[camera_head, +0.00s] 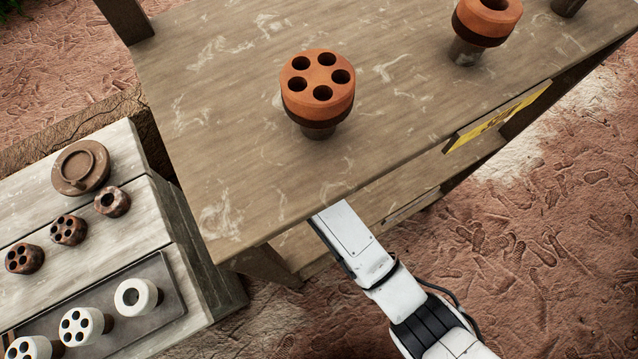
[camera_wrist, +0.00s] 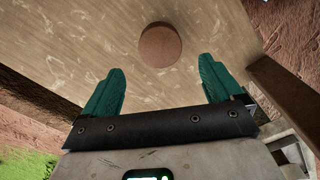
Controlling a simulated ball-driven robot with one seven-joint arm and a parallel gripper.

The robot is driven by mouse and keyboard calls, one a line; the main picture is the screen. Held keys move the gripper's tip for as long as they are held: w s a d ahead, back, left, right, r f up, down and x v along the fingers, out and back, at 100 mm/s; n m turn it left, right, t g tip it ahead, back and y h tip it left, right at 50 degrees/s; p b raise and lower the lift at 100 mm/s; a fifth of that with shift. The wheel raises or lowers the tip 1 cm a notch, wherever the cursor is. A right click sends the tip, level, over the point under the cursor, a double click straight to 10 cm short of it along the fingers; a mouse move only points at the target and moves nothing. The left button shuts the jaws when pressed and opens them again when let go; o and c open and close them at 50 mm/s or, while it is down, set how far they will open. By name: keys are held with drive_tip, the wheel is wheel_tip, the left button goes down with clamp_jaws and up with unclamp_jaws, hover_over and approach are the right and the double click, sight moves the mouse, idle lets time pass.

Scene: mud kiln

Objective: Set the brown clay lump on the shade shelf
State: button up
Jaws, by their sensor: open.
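A round brown lump (camera_wrist: 159,45), seemingly the clay lump, rests on a wooden board (camera_wrist: 75,50) in the wrist view. My gripper (camera_wrist: 157,66) is open, with its two teal fingers apart and nothing between them. The lump shows ahead of the fingertips, roughly centred in the gap and apart from both. In the head view my arm goes under the tabletop, so the gripper and lump are hidden there. A lower wooden shelf (camera_head: 405,193) shows beneath the tabletop; I cannot tell for certain that it is the board under the lump.
The tabletop (camera_head: 215,130) carries an orange five-holed piece (camera_head: 318,82) on a dark stand and an orange ring (camera_head: 487,18). A yellow sign (camera_head: 500,116) hangs on its front edge. A lower bench (camera_head: 70,245) at left holds small clay pieces and a dark tray (camera_head: 165,300).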

drive_tip(key=shift+r, duration=0.45)
drive_tip(key=s+d+m, duration=0.9)
drive_tip(key=s+d, duration=0.1)
drive_tip(key=d, duration=0.4)
drive_tip(key=s+d+m+t, duration=0.1)
drive_tip(key=s+d+m, duration=0.8)
drive_tip(key=d, duration=0.6)
drive_tip(key=shift+s+d+r+m, duration=0.2)
drive_tip(key=shift+s+r+m, duration=0.2)
drive_tip(key=shift+s, duration=0.35)
drive_tip(key=shift+f, duration=0.1)
